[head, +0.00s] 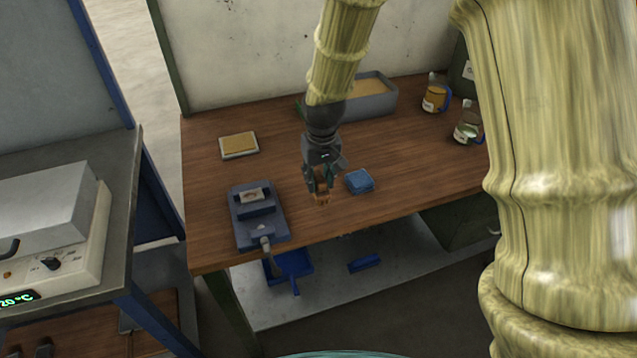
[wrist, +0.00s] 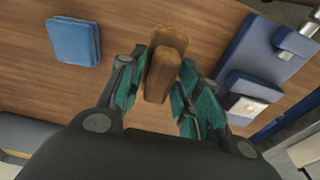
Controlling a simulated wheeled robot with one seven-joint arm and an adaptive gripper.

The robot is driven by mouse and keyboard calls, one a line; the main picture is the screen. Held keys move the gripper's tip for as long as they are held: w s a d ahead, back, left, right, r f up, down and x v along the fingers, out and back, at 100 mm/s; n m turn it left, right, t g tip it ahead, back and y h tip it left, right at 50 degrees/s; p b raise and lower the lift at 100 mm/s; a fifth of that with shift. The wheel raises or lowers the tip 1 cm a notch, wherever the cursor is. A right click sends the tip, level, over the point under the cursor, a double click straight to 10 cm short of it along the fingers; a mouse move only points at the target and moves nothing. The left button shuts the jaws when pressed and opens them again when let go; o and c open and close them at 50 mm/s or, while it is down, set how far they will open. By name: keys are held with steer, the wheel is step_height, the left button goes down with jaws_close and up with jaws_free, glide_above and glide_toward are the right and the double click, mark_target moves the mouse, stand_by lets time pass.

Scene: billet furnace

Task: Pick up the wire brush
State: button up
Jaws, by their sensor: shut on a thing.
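My gripper (head: 318,181) is over the front part of the wooden workbench, pointing down. In the wrist view my gripper (wrist: 157,88) has its two teal-padded fingers on either side of a brown wooden piece (wrist: 163,62), and is shut on it. This looks like the wire brush, seen by its wooden body; no bristles show. In the head view a small orange-brown part of the wire brush (head: 322,197) shows below the fingertips. I cannot tell whether it touches the bench top.
A blue pad (head: 360,181) lies just right of my gripper. A blue vise (head: 258,215) stands to its left. A framed tan pad (head: 239,145), a grey bin (head: 372,98) and two jars (head: 435,97) are farther back. The workbench (head: 400,180) is clear at right.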

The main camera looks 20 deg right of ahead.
steer(key=s+a+b, duration=0.1)
steer(key=s, duration=0.6)
steer(key=s+a+r+b, duration=0.1)
steer(key=s+a+b, duration=0.1)
steer(key=s, duration=0.5)
steer(key=shift+s+a+r, duration=0.15)
steer(key=shift+s+a, duration=0.1)
steer(key=shift+s, duration=0.05)
steer(key=o, duration=0.6)
steer(key=c, duration=0.4)
